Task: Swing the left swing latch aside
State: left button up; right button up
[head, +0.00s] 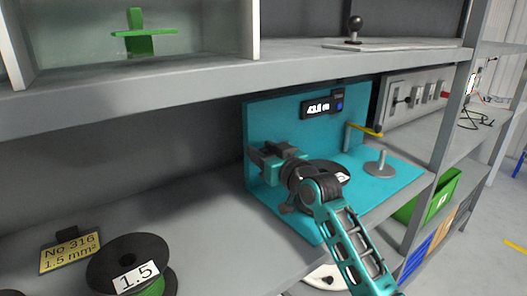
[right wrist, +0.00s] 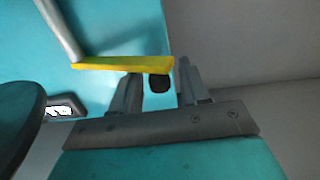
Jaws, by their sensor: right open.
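The left swing latch, a yellow bar (right wrist: 120,63) on a grey post, shows in the right wrist view with a black knob (right wrist: 160,84) near its end. My right gripper (right wrist: 157,76) is open, one finger on each side of the knob. I cannot tell whether either finger touches it. In the head view my right gripper (head: 264,162) is at the left part of the teal station (head: 285,122) and hides this latch. Another yellow latch (head: 365,128) stands farther right on the station. My left gripper is not in view.
A dark reel (head: 341,167) sits partly behind my right wrist. A bare spindle (head: 380,164) stands right of it. A 1.5 reel (head: 130,255) and a yellow sign (head: 70,255) are on the shelf at left. The upper shelf edge (head: 220,78) runs above.

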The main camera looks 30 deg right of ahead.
jog(key=shift+c, duration=0.3)
grip_shut()
dwell(0.3)
